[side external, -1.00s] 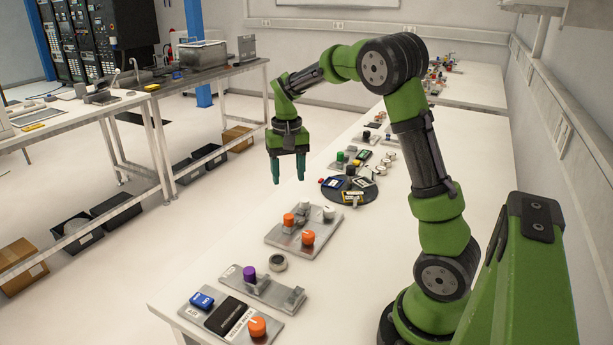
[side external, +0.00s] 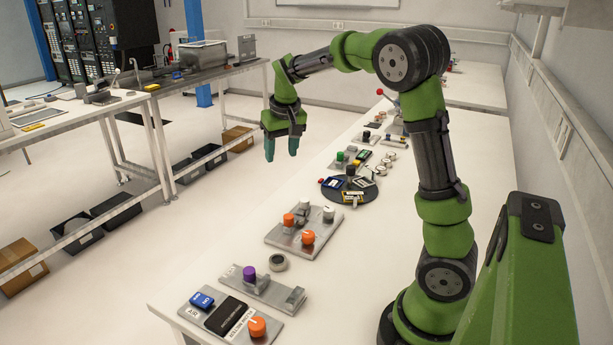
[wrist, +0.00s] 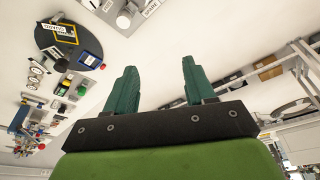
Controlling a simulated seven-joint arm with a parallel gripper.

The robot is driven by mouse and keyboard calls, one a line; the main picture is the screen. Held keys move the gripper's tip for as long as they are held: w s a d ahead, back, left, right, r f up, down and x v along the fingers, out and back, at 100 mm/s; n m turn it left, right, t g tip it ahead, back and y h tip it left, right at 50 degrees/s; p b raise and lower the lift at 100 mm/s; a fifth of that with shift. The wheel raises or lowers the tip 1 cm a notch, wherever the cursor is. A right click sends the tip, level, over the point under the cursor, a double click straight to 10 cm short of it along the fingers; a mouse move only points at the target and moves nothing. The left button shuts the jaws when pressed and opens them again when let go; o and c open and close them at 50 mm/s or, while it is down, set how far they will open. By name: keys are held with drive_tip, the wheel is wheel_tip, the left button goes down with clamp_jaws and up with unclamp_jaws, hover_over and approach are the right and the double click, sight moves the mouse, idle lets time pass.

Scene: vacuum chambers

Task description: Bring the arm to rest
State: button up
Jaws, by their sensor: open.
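My gripper (side external: 281,148) hangs in free air to the left of the long white table, past its left edge in the side view, with its teal fingers pointing down. The fingers stand apart with nothing between them. In the wrist view my gripper (wrist: 157,90) shows both teal fingers spread, with only pale floor or surface behind the gap. My green and black arm is raised and bent over the table, and its wrist is held well above table height.
The white table (side external: 240,215) bears a dark round plate (side external: 338,190) with small boxes, a grey plate with orange knobs (side external: 305,232), and a purple-knobbed fixture (side external: 268,287). A red-tipped lever (side external: 381,92) stands farther back. A side bench (side external: 110,106) stands left, with clear floor between.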

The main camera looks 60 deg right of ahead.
drive_tip(key=w+d+r+n+t+h, duration=0.2)
drive_tip(key=w+r+n+t+h, duration=0.3)
drive_tip(key=r+t, duration=0.4)
drive_tip(key=s+a+r+n+t+h, duration=0.1)
drive_tip(key=s+r+n+t+h, duration=0.35)
drive_tip(key=s+t, duration=0.2)
drive_tip(key=s+d+f+m+g+h, duration=0.4)
drive_tip(key=s+d+m+g+h, duration=0.3)
drive_tip(key=s+d, duration=0.45)
drive_tip(key=w+a+f+m+t+y, duration=0.1)
drive_tip(key=w+a+t+y, duration=0.1)
drive_tip(key=w+a+y, duration=0.4)
drive_tip(key=w+a+f+m+t+y, duration=0.1)
drive_tip(key=a+t+y, duration=0.1)
drive_tip(key=a+y, duration=0.75)
drive_tip(key=s+a+f+n+g+y, duration=0.1)
drive_tip(key=s+a+g, duration=0.3)
drive_tip(key=a, duration=0.5)
drive_tip(key=s+a+f+n+g+y, duration=0.1)
drive_tip(key=s+a+f+g+y, duration=0.2)
drive_tip(key=s+a, duration=0.5)
drive_tip(key=shift+a+f+g+y, duration=0.3)
drive_tip(key=shift+a+g+y, duration=0.1)
drive_tip(key=shift+a, duration=0.45)
